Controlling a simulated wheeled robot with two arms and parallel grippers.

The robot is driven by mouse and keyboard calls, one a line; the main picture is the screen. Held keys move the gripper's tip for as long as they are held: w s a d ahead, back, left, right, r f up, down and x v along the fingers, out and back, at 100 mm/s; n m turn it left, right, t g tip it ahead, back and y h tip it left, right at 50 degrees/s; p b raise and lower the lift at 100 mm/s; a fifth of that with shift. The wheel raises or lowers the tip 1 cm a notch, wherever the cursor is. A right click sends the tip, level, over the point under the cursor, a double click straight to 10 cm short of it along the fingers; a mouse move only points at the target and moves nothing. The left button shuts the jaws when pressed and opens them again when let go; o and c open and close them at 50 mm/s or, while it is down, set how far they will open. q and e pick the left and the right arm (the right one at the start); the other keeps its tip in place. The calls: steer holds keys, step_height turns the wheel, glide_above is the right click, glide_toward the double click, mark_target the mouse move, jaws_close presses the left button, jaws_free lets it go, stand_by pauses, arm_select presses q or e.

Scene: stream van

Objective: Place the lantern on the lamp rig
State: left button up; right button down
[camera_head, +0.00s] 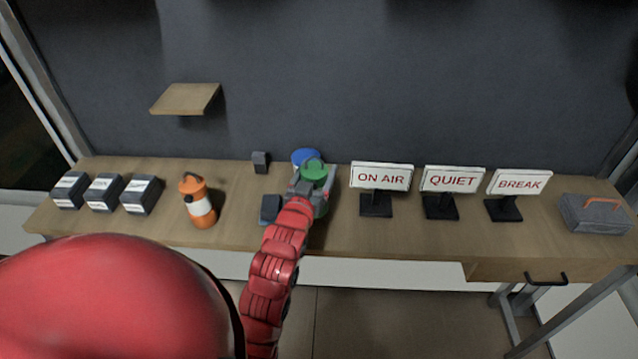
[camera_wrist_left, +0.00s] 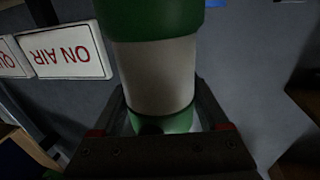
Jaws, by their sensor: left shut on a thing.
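My left gripper (camera_head: 308,188) is shut on a green and white lantern (camera_head: 314,170) above the back middle of the bench. In the left wrist view, the lantern's white band (camera_wrist_left: 158,75) fills the centre, with green above and below it, and my left gripper's fingers (camera_wrist_left: 160,130) stand on both sides. An orange and white lantern (camera_head: 199,204) stands upright on the bench to the left. A blue round top (camera_head: 305,156) shows just behind the green lantern; its lower part is hidden. I cannot make out which thing is the lamp rig. My right gripper is not in view.
The ON AIR sign (camera_head: 382,178), QUIET sign (camera_head: 453,181) and BREAK sign (camera_head: 520,183) stand to the right. A grey toolbox (camera_head: 593,213) is at the far right. Dark boxes (camera_head: 104,193) stand at the left. A wooden shelf (camera_head: 186,99) juts from the wall.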

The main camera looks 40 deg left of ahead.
arm_select(q)
steer(key=shift+w+d+f, duration=0.1)
steer(key=shift+w, duration=0.1)
step_height(320, 180, down, 3)
steer(key=shift+p, duration=1.1)
steer(key=shift+f, duration=0.1)
steer(key=shift+f+b, duration=0.2)
steer(key=shift+b, duration=0.1)
steer(key=o, duration=1.5)
steer(key=shift+o, duration=0.2)
steer(key=shift+s+r, duration=0.15)
